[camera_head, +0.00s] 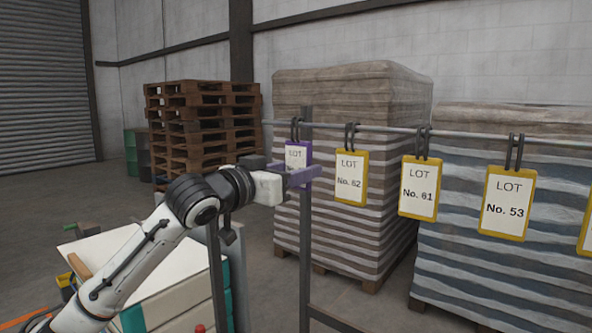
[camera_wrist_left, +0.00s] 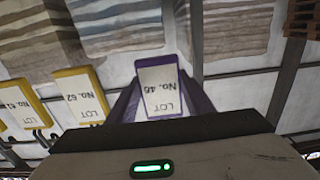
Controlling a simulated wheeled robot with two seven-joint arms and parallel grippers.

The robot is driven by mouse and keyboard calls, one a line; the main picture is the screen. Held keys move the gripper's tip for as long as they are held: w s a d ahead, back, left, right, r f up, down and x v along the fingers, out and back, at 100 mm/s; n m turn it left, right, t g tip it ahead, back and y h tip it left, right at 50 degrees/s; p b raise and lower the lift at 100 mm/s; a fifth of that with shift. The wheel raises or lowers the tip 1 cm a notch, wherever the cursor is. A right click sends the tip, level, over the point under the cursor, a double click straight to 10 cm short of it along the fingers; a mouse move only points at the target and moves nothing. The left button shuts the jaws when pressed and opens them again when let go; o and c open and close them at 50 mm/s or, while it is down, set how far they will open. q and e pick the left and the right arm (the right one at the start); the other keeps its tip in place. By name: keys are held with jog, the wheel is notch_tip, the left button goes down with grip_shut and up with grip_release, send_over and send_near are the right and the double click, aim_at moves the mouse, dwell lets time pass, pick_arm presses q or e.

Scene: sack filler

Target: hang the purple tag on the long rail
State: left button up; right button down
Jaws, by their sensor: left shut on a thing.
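The purple tag (camera_head: 298,153) carries a white LOT label. It is upright at the left end of the long rail (camera_head: 385,129), with its dark hooks (camera_head: 296,128) at rail height. I cannot tell whether the hooks are over the rail or only beside it. My left gripper (camera_head: 304,176) is shut on the tag's lower part, partly hiding it. In the left wrist view the tag (camera_wrist_left: 162,85) sits between the two purple fingers and its label shows upside down. My right gripper is not in view.
Yellow tags hang along the rail to the right, the nearest being No. 62 (camera_head: 351,178), then No. 61 (camera_head: 419,188) and No. 53 (camera_head: 508,203). An upright post (camera_head: 306,250) carries the rail. Wrapped sack stacks (camera_head: 345,95) and wooden pallets (camera_head: 203,125) stand behind.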

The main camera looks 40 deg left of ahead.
pick_arm(q)
jog(key=o, duration=1)
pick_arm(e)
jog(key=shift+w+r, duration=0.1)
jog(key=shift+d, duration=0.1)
pick_arm(q)
jog(key=s, duration=0.3)
jog(key=s+b, duration=0.1)
jog(key=s, duration=0.3)
jog(key=s+d+b, duration=0.1)
jog(key=s, duration=0.2)
jog(key=shift+s, duration=0.15)
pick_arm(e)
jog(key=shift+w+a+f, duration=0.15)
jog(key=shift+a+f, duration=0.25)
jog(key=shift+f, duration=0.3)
pick_arm(q)
jog(key=shift+r, duration=0.1)
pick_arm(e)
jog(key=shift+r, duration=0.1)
